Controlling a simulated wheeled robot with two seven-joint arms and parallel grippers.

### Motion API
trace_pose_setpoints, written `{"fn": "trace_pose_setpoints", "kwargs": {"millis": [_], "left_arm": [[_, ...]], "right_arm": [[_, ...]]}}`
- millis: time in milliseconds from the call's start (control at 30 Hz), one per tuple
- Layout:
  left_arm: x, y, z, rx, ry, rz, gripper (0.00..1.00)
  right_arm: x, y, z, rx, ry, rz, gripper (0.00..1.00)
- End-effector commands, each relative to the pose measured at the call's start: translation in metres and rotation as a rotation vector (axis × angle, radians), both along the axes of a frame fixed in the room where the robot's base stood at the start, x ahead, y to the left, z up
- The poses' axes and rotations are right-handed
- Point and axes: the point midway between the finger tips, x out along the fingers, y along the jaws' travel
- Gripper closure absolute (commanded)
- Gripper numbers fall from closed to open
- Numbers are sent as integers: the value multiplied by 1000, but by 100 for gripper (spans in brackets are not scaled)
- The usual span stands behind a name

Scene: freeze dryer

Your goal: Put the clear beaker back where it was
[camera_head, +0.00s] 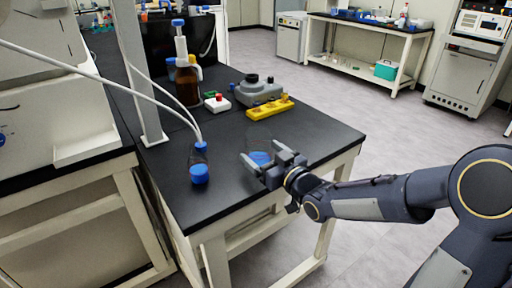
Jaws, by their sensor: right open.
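My right gripper (262,154) reaches in from the right over the front right part of the black bench top (222,228). Its jaws are open, with the fingers pointing to the back left. A small clear thing with blue on it, which looks like the clear beaker (261,159), shows between the fingers. It seems to stand on the bench; I cannot tell whether a finger touches it. The gripper body hides part of it. My left gripper is not in view.
A blue-capped bottle (199,173) with tubing stands left of the gripper. Behind are a brown dispenser bottle (187,84), a red-and-white switch box (217,103), a grey device (258,90) and a yellow rack (270,108). A white post (138,75) rises at the left. The bench's right corner is clear.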

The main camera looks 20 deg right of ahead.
Motion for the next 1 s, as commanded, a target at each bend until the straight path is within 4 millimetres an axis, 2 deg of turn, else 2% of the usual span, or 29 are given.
{"fn": "trace_pose_setpoints", "kwargs": {"millis": [100,300,433,633,767,867,967,1000], "left_arm": [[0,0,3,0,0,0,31],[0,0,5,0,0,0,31],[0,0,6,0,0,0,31],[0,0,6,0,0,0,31],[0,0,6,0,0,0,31],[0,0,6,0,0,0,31],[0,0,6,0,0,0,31],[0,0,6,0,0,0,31]], "right_arm": [[-27,-11,1,-1,0,-4,16],[-59,-23,1,-1,-1,-4,16],[-71,-26,1,0,-1,-2,16],[-76,-30,0,-4,13,-13,16],[-85,-45,-3,-35,111,-96,16],[-107,-64,-12,-49,267,-200,16],[-146,-77,-27,-22,470,-287,16],[-165,-78,-34,-1,554,-306,16]]}}
